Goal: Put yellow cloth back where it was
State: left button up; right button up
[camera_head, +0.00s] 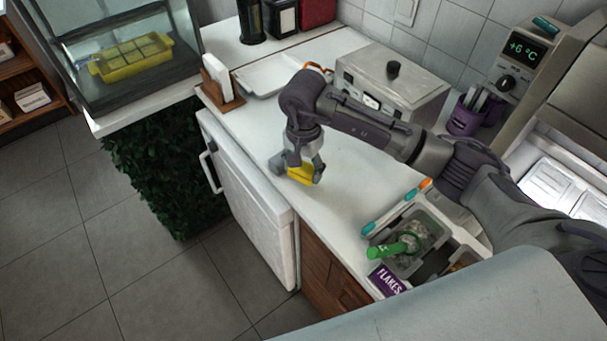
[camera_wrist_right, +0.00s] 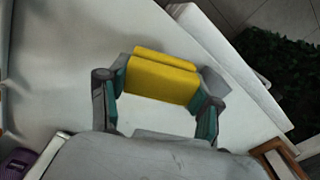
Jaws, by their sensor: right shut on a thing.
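The yellow cloth (camera_head: 300,174) is a small folded block at the white counter's front part in the head view. It fills the space between the fingers in the right wrist view (camera_wrist_right: 160,78). My right gripper (camera_head: 303,175) points down over the counter and is shut on the cloth, with one finger at each end of it. I cannot tell whether the cloth touches the counter. My left gripper is in neither view.
A napkin holder (camera_head: 222,84) and a white tray (camera_head: 268,75) are further back. A metal box machine (camera_head: 392,83) stands against the wall. Topping bins with a green-handled scoop (camera_head: 395,248) are at the right. Bare counter (camera_head: 255,113) lies between.

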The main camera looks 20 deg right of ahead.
aim_at(304, 186)
notch_tip(304, 186, down, 4)
jog(key=shift+s+r+p, duration=0.1)
jog(key=shift+r+p, duration=0.15)
jog(key=shift+p, duration=0.35)
jog(key=shift+f, duration=0.2)
jog(key=shift+f+b, duration=0.2)
jog(key=shift+b, duration=0.1)
jog(key=o, duration=1)
jog(key=shift+r, duration=0.1)
